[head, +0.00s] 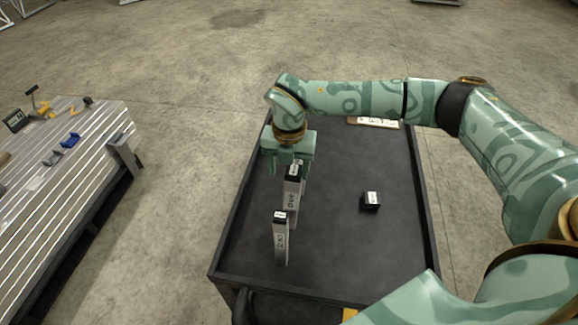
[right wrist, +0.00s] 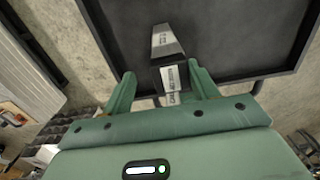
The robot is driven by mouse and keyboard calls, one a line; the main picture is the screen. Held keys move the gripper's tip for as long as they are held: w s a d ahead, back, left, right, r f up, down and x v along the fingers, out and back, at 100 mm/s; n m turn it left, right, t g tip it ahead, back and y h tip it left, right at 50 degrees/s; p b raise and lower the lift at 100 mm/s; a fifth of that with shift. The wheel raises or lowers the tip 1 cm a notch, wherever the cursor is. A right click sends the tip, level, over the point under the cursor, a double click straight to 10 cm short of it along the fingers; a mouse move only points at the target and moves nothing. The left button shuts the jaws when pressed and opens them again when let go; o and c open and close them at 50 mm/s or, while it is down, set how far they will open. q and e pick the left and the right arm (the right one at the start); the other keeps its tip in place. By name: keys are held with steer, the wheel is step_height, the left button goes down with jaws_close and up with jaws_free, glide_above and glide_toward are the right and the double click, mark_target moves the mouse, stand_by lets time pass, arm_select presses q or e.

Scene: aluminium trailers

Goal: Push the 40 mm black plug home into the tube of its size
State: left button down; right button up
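Two upright silvery square tubes with printed labels stand in the black tray of a cart. The front tube (head: 281,243) is clear of my grippers and has a dark, white-labelled top. The rear tube (head: 291,203) stands under my right gripper (head: 288,170), with a dark, white-labelled piece (head: 293,171) at its top. In the right wrist view my right gripper (right wrist: 163,80) has its fingers apart on either side of this tube's labelled top (right wrist: 172,98). A gap shows at the left finger. The sizes are too small to read. My left gripper is out of view.
A loose black block with a white label (head: 371,201) lies on the tray to the right. A labelled strip (head: 373,122) lies at the tray's far end. The tray (head: 335,270) has raised rims. A slatted metal bench (head: 50,190) with small tools stands at left.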

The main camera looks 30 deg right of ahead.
mark_target(289, 169)
steer(key=shift+s+d+f, duration=0.15)
steer(key=shift+s+f, duration=0.15)
steer(key=shift+f, duration=0.15)
step_height(289, 169, up, 17)
steer(key=shift+w, duration=0.2)
stand_by(0.5)
